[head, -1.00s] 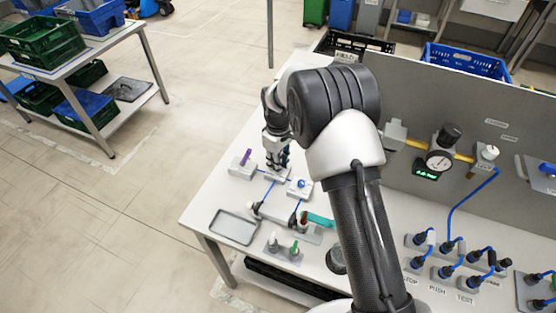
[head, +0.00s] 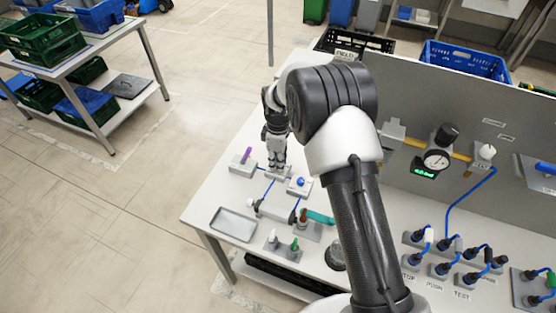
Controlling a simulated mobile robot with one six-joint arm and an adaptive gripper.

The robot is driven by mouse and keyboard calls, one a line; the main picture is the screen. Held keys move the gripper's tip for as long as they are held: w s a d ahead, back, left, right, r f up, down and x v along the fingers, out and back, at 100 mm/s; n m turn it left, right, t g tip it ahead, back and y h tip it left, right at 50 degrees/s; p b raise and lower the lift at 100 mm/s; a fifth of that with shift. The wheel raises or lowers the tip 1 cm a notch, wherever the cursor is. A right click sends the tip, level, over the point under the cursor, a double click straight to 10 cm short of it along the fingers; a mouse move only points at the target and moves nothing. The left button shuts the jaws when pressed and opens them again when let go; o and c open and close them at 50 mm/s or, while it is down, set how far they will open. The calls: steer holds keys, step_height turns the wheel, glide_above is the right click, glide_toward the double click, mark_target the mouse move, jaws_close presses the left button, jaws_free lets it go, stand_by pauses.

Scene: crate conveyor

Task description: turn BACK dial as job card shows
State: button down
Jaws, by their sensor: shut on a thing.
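My gripper (head: 278,166) points down in the head view and is shut at a small light grey block (head: 284,177) at the back of a group of blocks on the bench. The dial that it grips there is hidden by the fingers, so its pointer and angle cannot be read. A block with a purple lever (head: 246,156) stands to its left. A block with a blue knob (head: 301,182) stands to its right and nearer. Blue lines join these blocks. I cannot make out a job card.
A grey tray (head: 233,223) lies at the bench's left front edge. Bottle-like pieces in a holder (head: 283,250) and a teal-handled part (head: 318,217) stand nearby. A grey panel with a gauge (head: 437,160) rises behind. Blue-cabled plugs (head: 448,252) fill the right side.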

steer(key=c, duration=1.4)
jaws_free()
steer(key=shift+r, duration=0.1)
step_height(320, 180, up, 12)
steer(key=shift+f, duration=0.1)
